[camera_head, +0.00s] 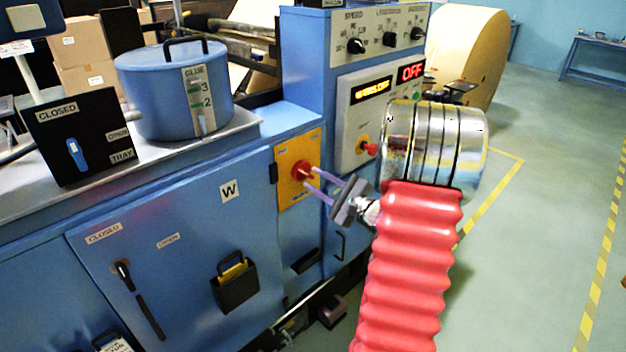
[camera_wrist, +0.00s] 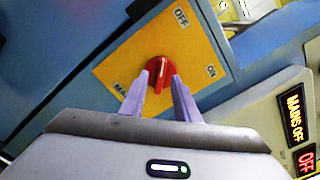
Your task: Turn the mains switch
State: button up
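The mains switch (camera_head: 301,171) is a red rotary knob on a yellow plate (camera_head: 291,150) on the blue machine front. The wrist view shows the red knob (camera_wrist: 159,67) with OFF and ON labels on the plate and a partly hidden label at lower left. My gripper (camera_head: 309,177) is open, its two pale purple fingers pointing at the knob. In the wrist view the fingertips (camera_wrist: 160,80) lie at the knob's lower left and right edges and partly overlap it. I cannot tell whether they touch it.
A lit display (camera_wrist: 295,115) reads MAINS OFF, and a red display (camera_head: 411,72) reads OFF. A smaller red knob (camera_head: 370,149) sits on the grey panel right of the plate. A blue glue pot (camera_head: 160,95) stands at left.

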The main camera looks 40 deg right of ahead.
jog(key=s, duration=1.1)
jog(key=shift+s+d, duration=0.15)
jog(key=shift+s, duration=0.2)
jog(key=shift+f, duration=0.1)
jog(key=s+a+f+n+g+y, duration=0.35)
jog(key=a+n+g, duration=0.3)
jog(key=a, duration=0.45)
jog(key=s+a+f+n+g+y, duration=0.2)
jog(key=s+a+f+n+g, duration=0.4)
jog(key=a, duration=0.5)
jog(key=a+r+n+h, duration=0.6)
jog(key=a+r+n, duration=0.8)
jog(key=a+r, duration=0.1)
jog(key=shift+a+r, duration=0.25)
jog(key=shift+r, duration=0.15)
